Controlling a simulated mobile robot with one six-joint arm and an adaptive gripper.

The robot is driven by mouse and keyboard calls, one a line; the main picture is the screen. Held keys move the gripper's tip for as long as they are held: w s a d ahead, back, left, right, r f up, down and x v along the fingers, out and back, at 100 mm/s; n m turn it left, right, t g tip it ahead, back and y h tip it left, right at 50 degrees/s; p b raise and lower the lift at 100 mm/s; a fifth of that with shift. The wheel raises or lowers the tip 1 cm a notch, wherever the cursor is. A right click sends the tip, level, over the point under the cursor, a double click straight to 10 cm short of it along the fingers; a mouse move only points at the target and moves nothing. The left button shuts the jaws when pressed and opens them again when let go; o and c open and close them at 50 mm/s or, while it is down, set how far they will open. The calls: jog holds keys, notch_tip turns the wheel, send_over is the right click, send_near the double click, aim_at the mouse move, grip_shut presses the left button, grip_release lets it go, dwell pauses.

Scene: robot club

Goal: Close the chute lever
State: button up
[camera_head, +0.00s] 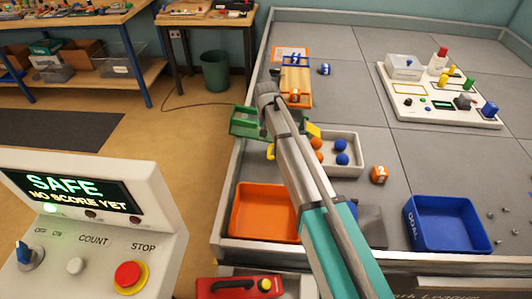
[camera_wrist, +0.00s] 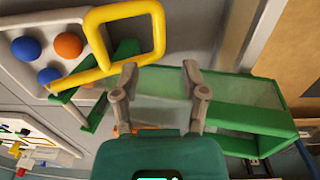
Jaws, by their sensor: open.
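The yellow chute lever (camera_wrist: 158,30) is a square loop handle in the wrist view, with a bar running left past a tray of balls. In the head view, yellow parts (camera_head: 313,130) show on both sides of my arm, which hides what lies between. The green chute (camera_wrist: 240,110) has clear panels and fills the right of the wrist view; in the head view it is at the table's left edge (camera_head: 243,124). My gripper (camera_wrist: 160,70) is open and empty. Its fingertips are just below the loop in the picture, and I see no contact.
A white tray (camera_head: 347,172) with orange and blue balls is right of my arm. An orange bin (camera_head: 262,213) and a blue goal bin (camera_head: 447,224) are nearer. The control panel (camera_head: 90,215) reads SAFE, NO SCORE YET.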

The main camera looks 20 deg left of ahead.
aim_at(269, 151)
jog(key=shift+d+f+b, duration=0.15)
jog(key=shift+f+b, duration=3.35)
jog(key=shift+f, duration=0.3)
grip_shut()
